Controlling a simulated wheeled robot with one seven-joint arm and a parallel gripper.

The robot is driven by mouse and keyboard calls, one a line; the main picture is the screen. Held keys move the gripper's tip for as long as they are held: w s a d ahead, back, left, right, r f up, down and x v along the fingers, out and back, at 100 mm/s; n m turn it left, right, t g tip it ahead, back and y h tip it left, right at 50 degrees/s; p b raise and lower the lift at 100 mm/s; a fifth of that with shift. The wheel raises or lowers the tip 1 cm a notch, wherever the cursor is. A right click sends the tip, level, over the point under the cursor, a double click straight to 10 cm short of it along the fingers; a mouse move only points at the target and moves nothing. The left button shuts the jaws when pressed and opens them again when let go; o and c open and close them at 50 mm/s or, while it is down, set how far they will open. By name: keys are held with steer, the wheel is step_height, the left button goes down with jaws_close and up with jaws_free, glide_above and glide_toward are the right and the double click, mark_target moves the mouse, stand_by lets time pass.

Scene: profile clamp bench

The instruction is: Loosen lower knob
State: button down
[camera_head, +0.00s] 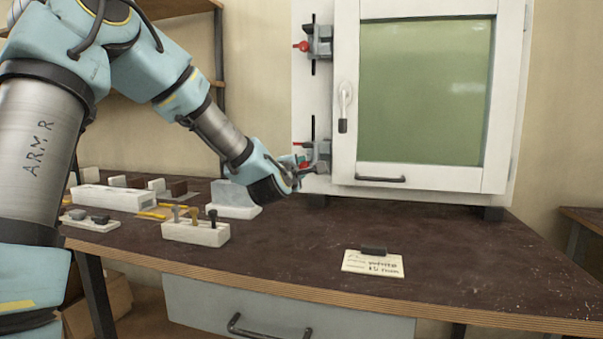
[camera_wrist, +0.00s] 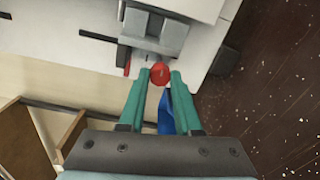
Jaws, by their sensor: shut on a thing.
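The lower clamp (camera_head: 318,160) is grey and sits on the left side strip of the white cabinet, low down. Its red knob (camera_wrist: 160,75) shows in the wrist view between the tips of my gripper's green fingers. My gripper (camera_head: 297,165) reaches the clamp from the left in the head view, and it also shows in the wrist view (camera_wrist: 159,76). The fingers are shut on the red knob. In the head view my gripper hides most of the knob. The upper clamp (camera_head: 320,42) with its own red knob (camera_head: 301,46) is higher on the same strip.
The cabinet has a greenish window (camera_head: 425,90), a door handle (camera_head: 344,105) and a lower bar handle (camera_head: 380,179). A handwritten card (camera_head: 373,263) lies on the dark bench (camera_head: 470,260). Blocks and a tool holder (camera_head: 196,233) stand at left. The bench's right side is clear.

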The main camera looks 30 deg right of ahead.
steer(key=shift+n+b, duration=0.3)
steer(key=shift+n, duration=0.8)
steer(key=c, duration=0.6)
jaws_free()
steer(key=v, duration=1)
steer(key=shift+s+a, duration=0.25)
steer(key=shift+a, duration=0.05)
